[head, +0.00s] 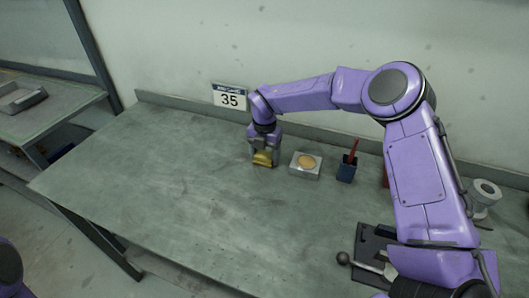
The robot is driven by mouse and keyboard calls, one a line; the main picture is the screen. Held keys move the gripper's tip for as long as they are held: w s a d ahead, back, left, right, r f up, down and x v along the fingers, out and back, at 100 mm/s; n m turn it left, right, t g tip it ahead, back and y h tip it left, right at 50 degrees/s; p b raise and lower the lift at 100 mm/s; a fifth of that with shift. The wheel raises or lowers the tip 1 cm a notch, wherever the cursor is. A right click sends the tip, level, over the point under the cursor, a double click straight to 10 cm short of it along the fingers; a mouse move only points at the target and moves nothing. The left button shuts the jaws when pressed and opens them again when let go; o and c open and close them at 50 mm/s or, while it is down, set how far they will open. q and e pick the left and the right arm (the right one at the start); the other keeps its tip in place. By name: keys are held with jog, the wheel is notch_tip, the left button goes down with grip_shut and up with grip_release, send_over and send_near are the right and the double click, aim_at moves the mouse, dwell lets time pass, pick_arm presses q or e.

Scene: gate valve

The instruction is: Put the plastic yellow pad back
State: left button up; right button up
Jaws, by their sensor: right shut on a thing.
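The yellow pad (262,158) is at the back of the grey table, left of a small light tray. My right gripper (264,155) reaches down over it and is shut on it. The pad is low, at or close to the table top; I cannot tell whether it touches. The gripper fingers hide part of the pad. Of my left arm only a purple part shows at the lower left corner; the left gripper is out of view.
The light tray (305,165) holds a round tan thing. A dark blue cup (346,168) with a red item stands right of it. A white roll (485,193) and a dark tray (372,245) are at the right. The table's left and middle (170,190) are clear.

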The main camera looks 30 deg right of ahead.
aim_at(265, 153)
jog(key=shift+f, duration=0.15)
jog(key=shift+f, duration=0.15)
jog(key=o, duration=1.1)
jog(key=shift+r, duration=0.45)
notch_tip(265, 153, up, 12)
jog(key=shift+f+b, duration=0.2)
jog(key=shift+b, duration=0.75)
jog(key=shift+r, duration=0.1)
